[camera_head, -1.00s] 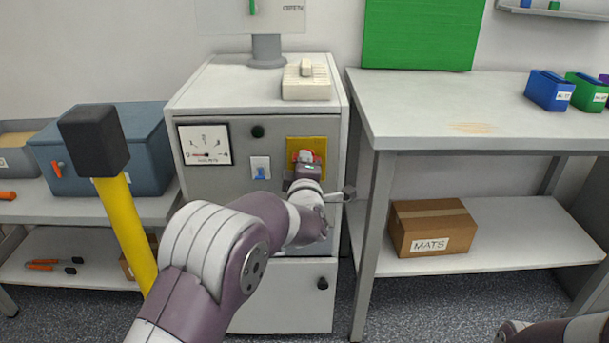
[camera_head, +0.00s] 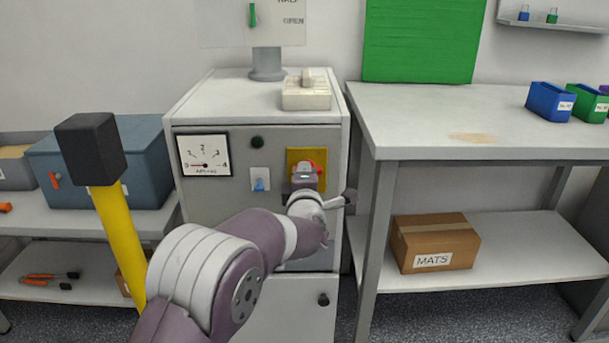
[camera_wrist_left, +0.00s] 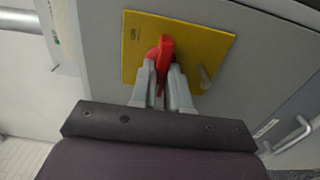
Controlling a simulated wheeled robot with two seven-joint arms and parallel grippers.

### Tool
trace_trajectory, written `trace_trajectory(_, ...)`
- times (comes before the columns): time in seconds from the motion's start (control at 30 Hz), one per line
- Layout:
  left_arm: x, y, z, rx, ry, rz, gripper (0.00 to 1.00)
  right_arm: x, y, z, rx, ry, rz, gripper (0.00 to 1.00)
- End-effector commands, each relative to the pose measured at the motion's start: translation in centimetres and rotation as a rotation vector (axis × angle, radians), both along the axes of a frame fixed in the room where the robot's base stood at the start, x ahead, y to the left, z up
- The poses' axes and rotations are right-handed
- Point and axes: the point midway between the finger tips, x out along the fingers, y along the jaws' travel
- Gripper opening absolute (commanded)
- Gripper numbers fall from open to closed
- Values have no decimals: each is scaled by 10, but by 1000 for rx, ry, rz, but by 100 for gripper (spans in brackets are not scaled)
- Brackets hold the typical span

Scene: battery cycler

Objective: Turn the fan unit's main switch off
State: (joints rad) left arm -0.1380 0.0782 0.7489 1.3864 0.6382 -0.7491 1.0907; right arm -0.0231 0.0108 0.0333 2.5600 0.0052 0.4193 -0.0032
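The fan unit is a grey cabinet (camera_head: 215,205) in the middle of the head view. Its main switch, a red handle (camera_head: 318,166) on a yellow plate (camera_head: 293,158), is partly hidden by my left gripper (camera_head: 305,172). In the left wrist view, the red handle (camera_wrist_left: 165,52) stands out from the yellow plate (camera_wrist_left: 205,45). The two fingers of my left gripper (camera_wrist_left: 162,78) sit on either side of it and appear closed against it. In that view the handle runs roughly up and down. My right gripper is out of view.
The cabinet front also bears a dial gauge (camera_head: 203,156), a dark green lamp (camera_head: 257,142) and a blue switch (camera_head: 259,184). A yellow-handled hammer (camera_head: 118,235) stands at left. A bench (camera_head: 430,120) with a MATS box (camera_head: 436,242) below stands at right.

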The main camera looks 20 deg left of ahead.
Motion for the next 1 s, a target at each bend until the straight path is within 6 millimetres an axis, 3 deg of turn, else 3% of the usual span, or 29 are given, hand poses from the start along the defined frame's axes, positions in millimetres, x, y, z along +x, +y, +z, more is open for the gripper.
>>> trace_trajectory(0.03,0,0,-2,0,3,0,33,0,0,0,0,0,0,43)
trace_trajectory(0.07,0,0,-1,0,3,0,39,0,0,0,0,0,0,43)
trace_trajectory(0.47,-9,-3,1,2,1,-1,39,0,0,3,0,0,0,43)
trace_trajectory(0.8,-88,-26,3,2,0,-4,39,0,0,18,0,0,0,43)
trace_trajectory(1.0,-118,-34,1,1,1,-1,39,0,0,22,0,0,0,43)
